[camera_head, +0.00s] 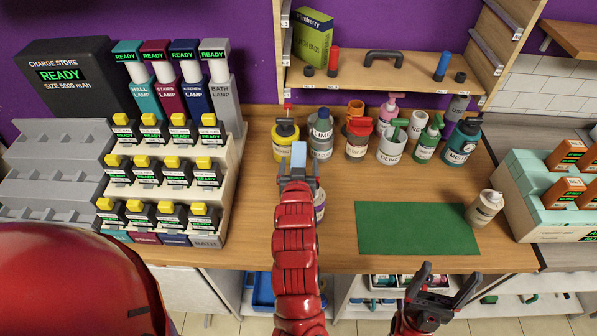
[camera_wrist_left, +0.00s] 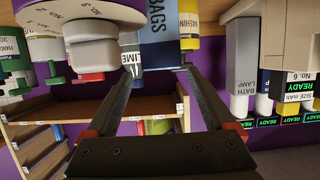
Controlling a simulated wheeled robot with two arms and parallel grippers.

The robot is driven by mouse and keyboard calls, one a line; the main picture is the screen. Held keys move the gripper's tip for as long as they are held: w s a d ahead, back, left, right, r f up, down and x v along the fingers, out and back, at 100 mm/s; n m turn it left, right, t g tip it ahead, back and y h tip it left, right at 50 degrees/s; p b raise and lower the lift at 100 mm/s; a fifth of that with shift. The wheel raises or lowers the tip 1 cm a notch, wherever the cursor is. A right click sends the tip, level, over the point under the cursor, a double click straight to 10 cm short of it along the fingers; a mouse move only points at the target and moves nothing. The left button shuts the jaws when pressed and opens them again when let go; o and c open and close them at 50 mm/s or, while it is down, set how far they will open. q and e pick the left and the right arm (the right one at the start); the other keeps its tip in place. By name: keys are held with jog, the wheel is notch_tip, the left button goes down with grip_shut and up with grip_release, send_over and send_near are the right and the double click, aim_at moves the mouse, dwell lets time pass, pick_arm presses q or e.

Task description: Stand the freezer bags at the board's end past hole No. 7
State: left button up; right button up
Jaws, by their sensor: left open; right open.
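A blue box lettered BAGS (camera_wrist_left: 158,35) shows at the fingertips of my left gripper (camera_wrist_left: 160,68) in the left wrist view. In the head view its pale blue top (camera_head: 298,154) rises between the tips of my left gripper (camera_head: 298,178), over the wooden counter. The jaws are open; I cannot tell whether they touch it. The wooden board (camera_head: 420,77) at the back carries small labels along its front edge, too small to read. My right gripper (camera_head: 448,278) is open and empty at the counter's front edge.
A yellow bottle (camera_head: 286,142) and grey-blue bottle (camera_head: 321,140) stand close behind the blue box. More bottles and pots crowd the back right. Black pieces, a red cylinder (camera_head: 333,61) and a blue cylinder (camera_head: 442,66) occupy the board. A green mat (camera_head: 415,228) is bare.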

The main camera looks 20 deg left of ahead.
aim_at(298, 158)
pick_arm(q)
jog(key=shift+w+a+f+p, duration=0.15)
jog(key=shift+w+a+p, duration=0.05)
jog(key=shift+w+p, duration=0.15)
jog(key=p+x, duration=0.2)
jog(key=x, duration=0.1)
jog(key=shift+w+a+f, duration=0.2)
jog(key=shift+w+f, duration=0.35)
grip_shut()
